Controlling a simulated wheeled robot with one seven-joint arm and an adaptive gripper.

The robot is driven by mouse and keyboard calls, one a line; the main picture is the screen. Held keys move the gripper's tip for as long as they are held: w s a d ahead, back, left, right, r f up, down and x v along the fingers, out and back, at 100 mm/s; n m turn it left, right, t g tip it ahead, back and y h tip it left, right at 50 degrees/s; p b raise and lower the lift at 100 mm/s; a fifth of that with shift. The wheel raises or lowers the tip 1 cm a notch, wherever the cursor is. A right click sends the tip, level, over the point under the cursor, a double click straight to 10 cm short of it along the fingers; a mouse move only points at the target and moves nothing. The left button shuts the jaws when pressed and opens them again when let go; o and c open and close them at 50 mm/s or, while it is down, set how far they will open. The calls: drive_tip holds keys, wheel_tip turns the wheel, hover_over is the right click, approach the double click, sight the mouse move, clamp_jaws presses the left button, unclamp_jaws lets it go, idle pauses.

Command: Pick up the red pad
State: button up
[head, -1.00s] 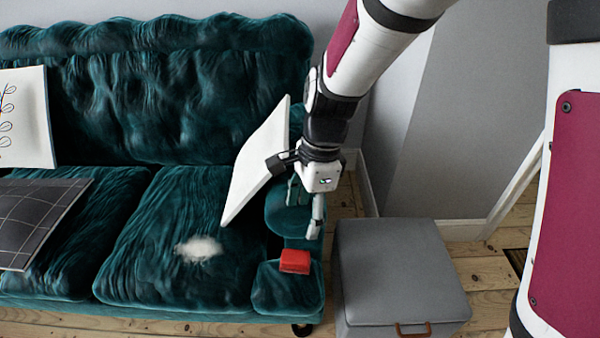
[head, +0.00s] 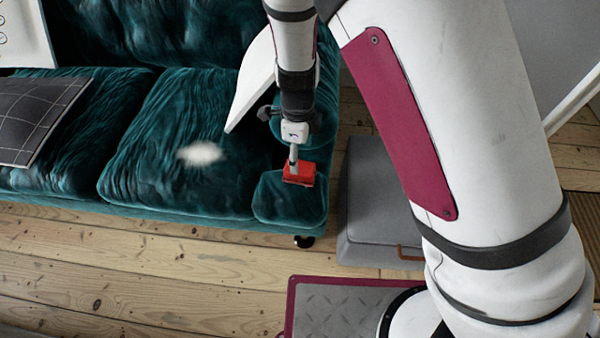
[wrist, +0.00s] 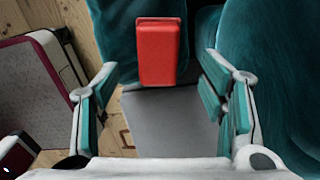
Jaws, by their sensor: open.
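The red pad (head: 300,174) lies on top of the front end of the sofa's right armrest (head: 290,203). In the wrist view the red pad (wrist: 158,52) shows upright in the picture, ahead of and between the two fingers. My gripper (head: 294,158) is above the pad in the head view, and a finger covers part of the pad's far edge there. In the wrist view my gripper (wrist: 163,88) is open, with its teal-lined fingers well apart and nothing between them. I cannot tell whether a finger touches the pad.
The teal sofa (head: 165,130) carries a white cushion (head: 252,85) leaning by the right arm, a dark checked cushion (head: 38,118) and a pale fluffy patch (head: 200,153) on its seat. A grey box stool (head: 375,215) stands right of the armrest. Floorboards (head: 150,265) in front are bare.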

sight(300, 171)
drive_tip(key=shift+s+f+b, duration=0.1)
drive_tip(key=shift+f+b, duration=1.75)
drive_tip(key=shift+f, duration=1.25)
drive_tip(key=shift+r, duration=0.1)
drive_tip(key=c, duration=1.3)
